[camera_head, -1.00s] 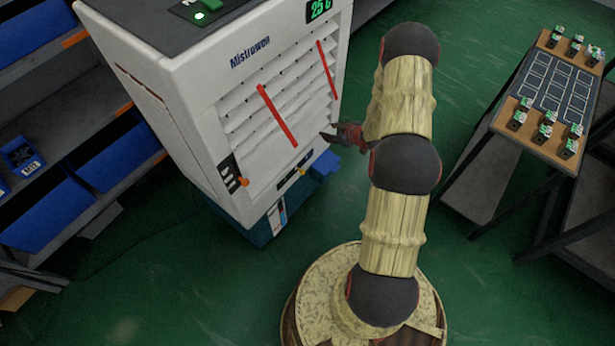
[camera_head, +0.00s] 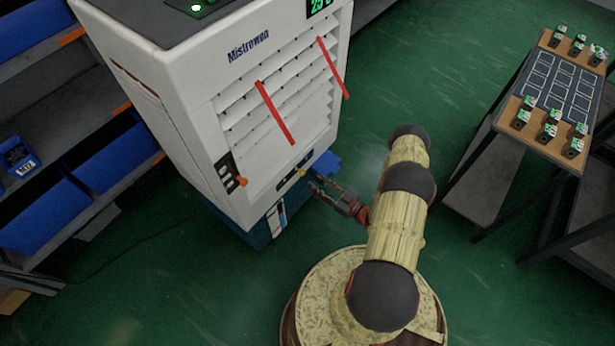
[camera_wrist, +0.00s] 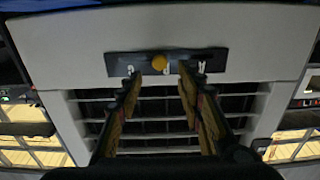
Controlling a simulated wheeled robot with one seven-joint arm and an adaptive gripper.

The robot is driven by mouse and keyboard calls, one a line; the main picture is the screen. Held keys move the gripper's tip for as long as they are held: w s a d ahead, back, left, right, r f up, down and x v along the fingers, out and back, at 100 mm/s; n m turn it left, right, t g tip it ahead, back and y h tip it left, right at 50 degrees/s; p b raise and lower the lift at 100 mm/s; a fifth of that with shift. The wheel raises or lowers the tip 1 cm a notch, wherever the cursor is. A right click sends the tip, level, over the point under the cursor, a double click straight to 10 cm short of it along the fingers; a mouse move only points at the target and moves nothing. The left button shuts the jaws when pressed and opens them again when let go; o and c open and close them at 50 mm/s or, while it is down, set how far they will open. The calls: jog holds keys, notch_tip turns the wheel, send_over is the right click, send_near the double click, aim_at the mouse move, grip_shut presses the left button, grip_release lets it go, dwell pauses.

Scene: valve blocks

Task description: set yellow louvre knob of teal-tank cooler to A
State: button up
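The white cooler (camera_head: 195,110) with a teal tank (camera_head: 262,232) at its base stands left of centre in the head view. Its yellow louvre knob (camera_head: 302,173) sits on a dark strip low on the front. In the wrist view the yellow knob (camera_wrist: 159,63) is near the middle of the dark label strip (camera_wrist: 120,65), close to a middle letter. An A is at the strip's right end, and another letter at its left is hard to read. My gripper (camera_wrist: 160,72) is open, its fingers apart on either side below the knob; whether they touch it cannot be told.
An orange knob (camera_head: 241,182) sits on a side panel at the cooler's lower left. Red ribbons (camera_head: 275,112) hang on the louvres. Blue bins (camera_head: 45,215) fill shelves at left. A table (camera_head: 560,90) with small blocks stands at right. Green floor is clear between.

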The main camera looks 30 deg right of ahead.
aim_at(304, 174)
jog(key=shift+b+x, duration=0.6)
jog(key=shift+x, duration=2.4)
jog(key=shift+c, duration=1.1)
jog(key=c, duration=0.7)
grip_shut()
